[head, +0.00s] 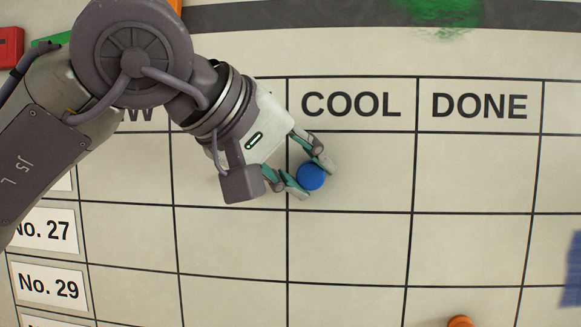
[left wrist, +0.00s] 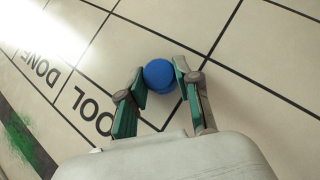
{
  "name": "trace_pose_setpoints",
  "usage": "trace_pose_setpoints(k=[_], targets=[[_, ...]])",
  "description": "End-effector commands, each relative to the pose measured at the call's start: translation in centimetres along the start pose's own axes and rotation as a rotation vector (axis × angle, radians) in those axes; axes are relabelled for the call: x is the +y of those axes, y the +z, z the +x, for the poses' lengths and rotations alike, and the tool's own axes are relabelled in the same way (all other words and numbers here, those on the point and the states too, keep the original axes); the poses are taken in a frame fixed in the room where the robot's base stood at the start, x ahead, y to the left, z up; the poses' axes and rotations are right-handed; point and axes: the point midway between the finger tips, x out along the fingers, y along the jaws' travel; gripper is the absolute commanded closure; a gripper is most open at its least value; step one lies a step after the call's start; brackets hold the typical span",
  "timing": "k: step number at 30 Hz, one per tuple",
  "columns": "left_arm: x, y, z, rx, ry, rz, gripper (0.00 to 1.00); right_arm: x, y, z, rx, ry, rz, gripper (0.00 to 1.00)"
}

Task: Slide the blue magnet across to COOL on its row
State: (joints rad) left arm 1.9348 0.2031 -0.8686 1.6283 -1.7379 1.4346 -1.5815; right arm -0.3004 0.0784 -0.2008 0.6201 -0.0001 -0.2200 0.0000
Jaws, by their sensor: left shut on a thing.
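The blue magnet (head: 311,176) is a round blue disc on the whiteboard grid. In the head view it sits in the top row, in the left part of the COOL column (head: 351,105), just right of that column's left line. My left gripper (head: 312,179) is shut on the blue magnet, with a finger on either side. The left wrist view also shows the blue magnet (left wrist: 159,75) between the two fingertips (left wrist: 160,78). My left arm hides the column headings to the left of COOL and part of the row labels. My right gripper is not in view.
The DONE column (head: 479,106) lies to the right of COOL and its top cell is empty. Row labels No. 27 (head: 43,230) and No. 29 (head: 49,289) are at the left. An orange magnet (head: 460,321) is low in the DONE column. A green smudge (head: 440,10) marks the top.

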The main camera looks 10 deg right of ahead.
Motion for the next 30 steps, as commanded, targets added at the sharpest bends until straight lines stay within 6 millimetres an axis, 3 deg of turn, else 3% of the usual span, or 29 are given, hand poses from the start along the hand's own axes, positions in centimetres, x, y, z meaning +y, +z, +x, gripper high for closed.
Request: trace_pose_setpoints(k=[30], targets=[[3.5, 2.2, 2.3, 0.001, 0.0, -0.001, 1.0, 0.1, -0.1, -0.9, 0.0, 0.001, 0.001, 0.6]])
